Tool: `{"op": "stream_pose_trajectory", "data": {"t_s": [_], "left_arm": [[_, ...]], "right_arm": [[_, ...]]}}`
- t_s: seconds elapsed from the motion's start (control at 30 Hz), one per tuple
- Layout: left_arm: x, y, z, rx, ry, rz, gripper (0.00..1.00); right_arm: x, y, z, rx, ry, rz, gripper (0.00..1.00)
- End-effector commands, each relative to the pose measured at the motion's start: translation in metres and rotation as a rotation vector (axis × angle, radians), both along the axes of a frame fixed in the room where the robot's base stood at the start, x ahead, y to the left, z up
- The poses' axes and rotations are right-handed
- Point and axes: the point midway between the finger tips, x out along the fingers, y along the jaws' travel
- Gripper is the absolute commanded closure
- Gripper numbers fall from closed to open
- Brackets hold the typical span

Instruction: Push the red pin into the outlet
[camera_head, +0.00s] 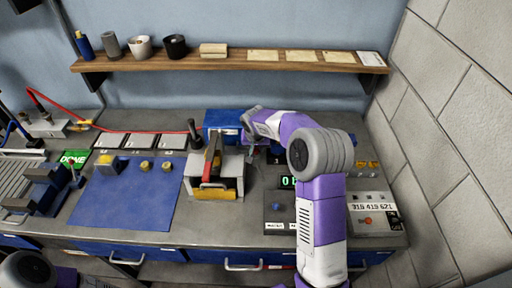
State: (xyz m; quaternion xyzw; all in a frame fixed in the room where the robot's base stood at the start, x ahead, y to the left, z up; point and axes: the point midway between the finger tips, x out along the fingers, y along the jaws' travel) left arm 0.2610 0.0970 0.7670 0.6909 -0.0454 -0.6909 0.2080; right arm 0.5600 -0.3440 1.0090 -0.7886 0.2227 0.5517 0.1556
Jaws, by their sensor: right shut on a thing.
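My right arm reaches in from the bottom right. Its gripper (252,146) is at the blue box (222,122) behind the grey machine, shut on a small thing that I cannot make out. A red cable (130,131) runs from a grey socket box (45,127) at the left, where a red plug end (35,99) shows, across the bench to the black lever by the machine. I cannot clearly tell the red pin or the outlet from the other parts. My left gripper is not in view; only part of my left arm shows at the bottom left.
The grey machine (230,165) with a red handle and yellow front stands mid-bench. A control box (374,214) and a green display (287,182) are at the right. A wooden shelf (230,62) spans the wall.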

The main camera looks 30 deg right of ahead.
Motion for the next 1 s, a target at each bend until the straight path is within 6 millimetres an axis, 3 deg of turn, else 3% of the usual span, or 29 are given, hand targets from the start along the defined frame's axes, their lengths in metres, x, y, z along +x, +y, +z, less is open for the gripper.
{"op": "stream_pose_trajectory", "data": {"t_s": [0.17, 0.2, 0.37, 0.57, 0.7, 1.0], "left_arm": [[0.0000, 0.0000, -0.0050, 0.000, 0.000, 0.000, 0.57], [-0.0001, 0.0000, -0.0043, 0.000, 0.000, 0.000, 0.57], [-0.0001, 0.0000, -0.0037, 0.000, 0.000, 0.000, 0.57], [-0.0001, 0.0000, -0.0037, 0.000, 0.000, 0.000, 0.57], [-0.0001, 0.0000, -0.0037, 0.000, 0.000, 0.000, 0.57], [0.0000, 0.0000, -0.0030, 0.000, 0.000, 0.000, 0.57]], "right_arm": [[0.0000, 0.0002, -0.0056, 0.000, 0.000, 0.000, 0.96], [0.0000, 0.0002, -0.0048, 0.000, 0.000, 0.000, 0.65], [-0.0001, 0.0002, -0.0043, 0.000, 0.000, 0.000, 0.41], [0.0000, 0.0001, -0.0042, 0.000, 0.000, 0.000, 0.40], [0.0000, 0.0001, -0.0043, 0.000, 0.000, 0.000, 0.23], [-0.0003, 0.0004, -0.0025, 0.000, 0.000, 0.000, 0.23]]}}
